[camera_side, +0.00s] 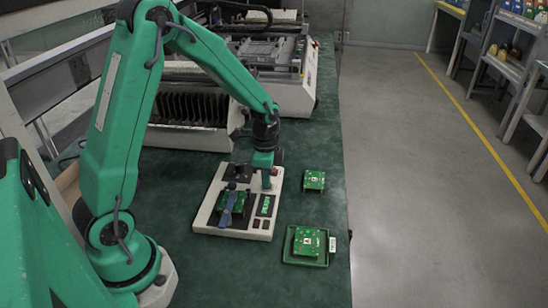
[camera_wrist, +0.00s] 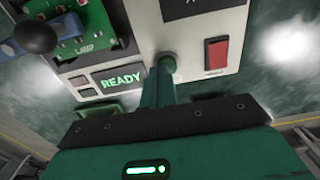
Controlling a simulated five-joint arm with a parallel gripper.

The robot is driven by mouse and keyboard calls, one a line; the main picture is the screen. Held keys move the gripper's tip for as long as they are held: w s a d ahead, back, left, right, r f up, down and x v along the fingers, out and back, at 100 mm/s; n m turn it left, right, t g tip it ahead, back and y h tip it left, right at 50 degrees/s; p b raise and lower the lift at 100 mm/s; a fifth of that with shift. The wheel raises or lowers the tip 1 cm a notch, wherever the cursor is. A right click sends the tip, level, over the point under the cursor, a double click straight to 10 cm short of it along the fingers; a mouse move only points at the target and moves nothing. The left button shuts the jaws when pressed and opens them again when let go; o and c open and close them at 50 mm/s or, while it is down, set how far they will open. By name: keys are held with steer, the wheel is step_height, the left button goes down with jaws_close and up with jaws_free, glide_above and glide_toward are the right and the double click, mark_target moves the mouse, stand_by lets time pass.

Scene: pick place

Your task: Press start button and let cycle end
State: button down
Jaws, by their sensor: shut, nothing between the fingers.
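The white test station (camera_side: 205,214) stands on the green bench. Its display (camera_wrist: 122,77) reads READY in green letters. A green circuit board (camera_side: 232,203) sits in its nest under a blue clamp lever (camera_wrist: 22,45) with a black knob. My gripper (camera_side: 266,184) is shut and empty, pointing down at the station's right part. In the wrist view its fingertips (camera_wrist: 163,72) are at a round green button (camera_wrist: 168,61), which they partly hide. I cannot tell whether they touch or press it. A red rocker switch (camera_wrist: 216,53) is right of the button.
One green board (camera_side: 314,180) lies on the bench right of the station. Another board (camera_side: 307,241) rests in a green tray (camera_side: 290,258) with a white tag, near the bench's right edge. A dark slotted rack (camera_side: 190,108) and a larger machine (camera_side: 300,95) stand behind.

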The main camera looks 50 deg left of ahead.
steer(key=shift+s+f, duration=0.1)
steer(key=shift+f, duration=0.95)
steer(key=shift+r, duration=0.15)
step_height(320, 180, up, 15)
steer(key=shift+w, duration=0.4)
stand_by(0.5)
